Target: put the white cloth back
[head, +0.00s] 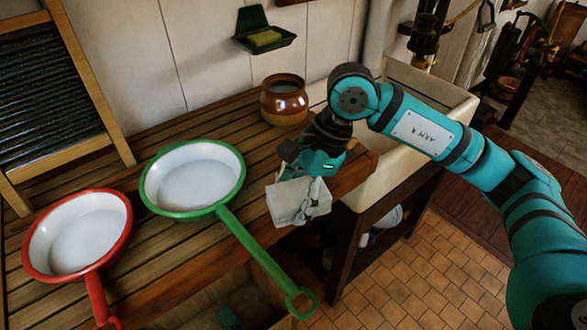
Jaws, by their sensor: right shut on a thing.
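The white cloth (297,203) is a folded, greyish-white bundle in the middle of the head view. My right gripper (306,180) is shut on it from above and hides its upper part. The cloth is at the front right edge of the slatted wooden counter (160,265). I cannot tell whether it touches the wood. My left gripper is not in the head view.
A green-rimmed pan (194,180) and a red-rimmed pan (78,236) stand on the counter, the green handle jutting past its edge. A brown pot (284,99) stands behind. A pale sink (440,92) is at the right; a washboard (45,90) leans left.

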